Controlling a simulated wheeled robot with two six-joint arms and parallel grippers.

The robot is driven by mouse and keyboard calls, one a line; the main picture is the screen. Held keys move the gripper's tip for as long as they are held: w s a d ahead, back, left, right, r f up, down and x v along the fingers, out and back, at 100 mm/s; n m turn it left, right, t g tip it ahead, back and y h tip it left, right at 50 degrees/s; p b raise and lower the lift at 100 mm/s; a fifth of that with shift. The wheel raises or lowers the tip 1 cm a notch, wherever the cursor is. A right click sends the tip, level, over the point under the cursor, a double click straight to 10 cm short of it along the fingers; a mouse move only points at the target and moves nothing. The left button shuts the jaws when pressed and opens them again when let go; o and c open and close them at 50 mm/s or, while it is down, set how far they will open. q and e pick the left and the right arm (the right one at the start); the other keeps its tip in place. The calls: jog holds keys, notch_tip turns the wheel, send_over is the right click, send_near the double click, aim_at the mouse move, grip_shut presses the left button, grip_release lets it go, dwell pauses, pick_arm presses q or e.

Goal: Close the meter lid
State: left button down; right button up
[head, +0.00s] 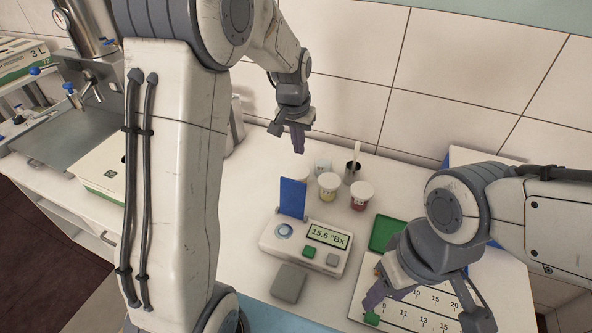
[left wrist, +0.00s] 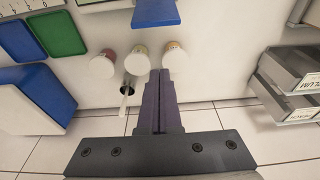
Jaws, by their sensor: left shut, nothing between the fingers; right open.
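The white meter (head: 330,262) stands on the counter, its display reading 15.6 °Bx. Its blue lid (head: 293,198) stands open, nearly upright, at the back of the round sample well (head: 284,230). The lid also shows at the top of the left wrist view (left wrist: 155,12). My left gripper (head: 299,150) is shut and empty, above the counter behind the lid and apart from it. Its closed fingers show in the left wrist view (left wrist: 158,75). My right gripper (head: 425,315) is open over the numbered card at the lower right, away from the meter.
Small lidded cups (head: 328,186) (head: 361,195) and a dark pot with a white stick (head: 351,172) stand behind the meter. A green tray (head: 386,233) and numbered card (head: 435,300) lie right of it. A grey block (head: 288,283) lies in front. A tiled wall is behind.

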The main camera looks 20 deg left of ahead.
aim_at(292, 199)
pick_arm(q)
notch_tip(292, 199, down, 8)
jog(key=s+p, duration=0.2)
jog(key=p, duration=0.2)
jog(key=shift+s, duration=0.25)
